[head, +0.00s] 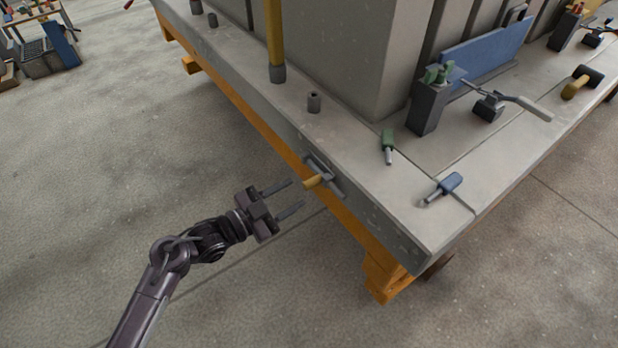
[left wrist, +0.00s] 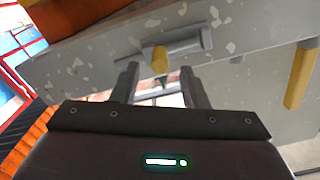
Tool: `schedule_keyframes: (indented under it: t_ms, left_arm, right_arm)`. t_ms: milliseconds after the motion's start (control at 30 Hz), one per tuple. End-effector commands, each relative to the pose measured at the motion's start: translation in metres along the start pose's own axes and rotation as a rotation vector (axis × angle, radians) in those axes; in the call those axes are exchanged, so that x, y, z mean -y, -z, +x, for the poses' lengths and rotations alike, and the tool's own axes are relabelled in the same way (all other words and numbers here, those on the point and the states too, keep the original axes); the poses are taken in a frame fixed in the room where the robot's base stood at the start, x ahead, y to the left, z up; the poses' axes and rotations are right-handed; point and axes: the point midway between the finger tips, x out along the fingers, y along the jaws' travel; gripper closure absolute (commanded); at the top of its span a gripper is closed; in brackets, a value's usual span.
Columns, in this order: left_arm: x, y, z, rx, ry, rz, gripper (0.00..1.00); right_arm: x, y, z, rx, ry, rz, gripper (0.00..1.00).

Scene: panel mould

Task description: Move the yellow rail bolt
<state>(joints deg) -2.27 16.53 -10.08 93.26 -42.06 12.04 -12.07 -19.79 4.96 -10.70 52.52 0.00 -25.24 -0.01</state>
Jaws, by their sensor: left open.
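The yellow rail bolt (head: 317,181) sticks out from a grey bracket on the side edge of the grey panel mould (head: 375,215). It also shows in the left wrist view (left wrist: 159,60), pointing toward me, with the grey bracket behind it. My left gripper (head: 296,197) is open and empty, with its two fingers pointing at the bolt. In the left wrist view the fingers (left wrist: 161,80) stand apart below and to either side of the bolt's end, and I see no contact. My right gripper is not in view.
An orange beam (head: 352,226) runs under the mould's edge. The floor left of the mould is clear around my arm.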

Motion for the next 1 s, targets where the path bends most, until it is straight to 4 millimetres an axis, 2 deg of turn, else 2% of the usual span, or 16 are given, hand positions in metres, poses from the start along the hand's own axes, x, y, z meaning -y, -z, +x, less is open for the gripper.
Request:
schedule_keyframes:
  t_ms: [100,300,667,1000]
  left_arm:
    - [0.001,0.001,0.022,-0.004,0.002,0.0,0.6]
    - [0.001,0.001,0.046,-0.003,0.002,0.001,0.6]
    - [0.0,0.001,0.054,-0.002,0.001,0.001,0.6]
    - [0.0,0.001,0.054,-0.002,0.001,0.001,1.0]
  right_arm:
    - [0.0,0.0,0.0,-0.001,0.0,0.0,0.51]
    - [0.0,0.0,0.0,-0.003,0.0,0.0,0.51]
    - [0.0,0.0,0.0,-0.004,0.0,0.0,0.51]
    - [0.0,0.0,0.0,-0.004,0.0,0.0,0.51]
